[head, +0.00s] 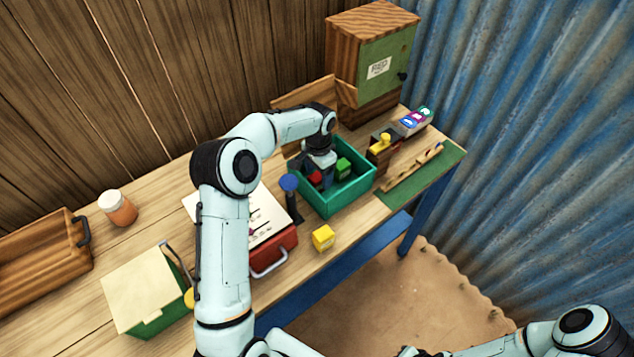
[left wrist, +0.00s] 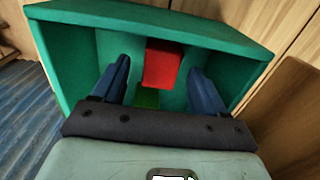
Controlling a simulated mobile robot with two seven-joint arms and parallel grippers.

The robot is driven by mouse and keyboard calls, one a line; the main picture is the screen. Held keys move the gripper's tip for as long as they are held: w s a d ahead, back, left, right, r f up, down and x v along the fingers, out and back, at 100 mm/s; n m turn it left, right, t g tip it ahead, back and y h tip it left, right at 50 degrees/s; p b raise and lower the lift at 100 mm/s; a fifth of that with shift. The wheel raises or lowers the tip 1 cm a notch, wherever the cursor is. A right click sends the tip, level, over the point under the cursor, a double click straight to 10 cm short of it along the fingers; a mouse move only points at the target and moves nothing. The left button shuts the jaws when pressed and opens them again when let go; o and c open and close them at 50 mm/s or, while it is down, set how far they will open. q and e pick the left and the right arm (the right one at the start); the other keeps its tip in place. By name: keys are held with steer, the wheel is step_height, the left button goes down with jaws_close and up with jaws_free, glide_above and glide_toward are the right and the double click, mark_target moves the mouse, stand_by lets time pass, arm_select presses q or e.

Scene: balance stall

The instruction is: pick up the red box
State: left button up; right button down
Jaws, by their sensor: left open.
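The red box (head: 315,178) is inside the teal crate (head: 346,206), beside a green box (head: 343,167). My left gripper (head: 322,174) reaches down into the crate, over the red box, and partly hides it in the head view. In the left wrist view the two dark blue fingers are apart (left wrist: 161,85), and the red box (left wrist: 162,63) shows between and beyond them, with a gap on each side. A bit of the green box (left wrist: 148,98) shows below it. Only part of my right arm shows; its gripper is not visible.
A blue-topped post (head: 290,184) stands left of the crate. A yellow block (head: 323,238) sits in front. A wooden holder with a yellow knob (head: 383,146) is close on the right. A red case (head: 278,255), an orange jar (head: 117,208) and a wooden tray (head: 40,255) are further left.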

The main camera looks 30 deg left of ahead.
mark_target(318, 175)
arm_select(q)
steer(key=shift+f, duration=1.6)
steer(key=c, duration=1.1)
steer(key=shift+r, duration=0.15)
step_height(318, 175, up, 20)
steer(key=shift+f, duration=0.1)
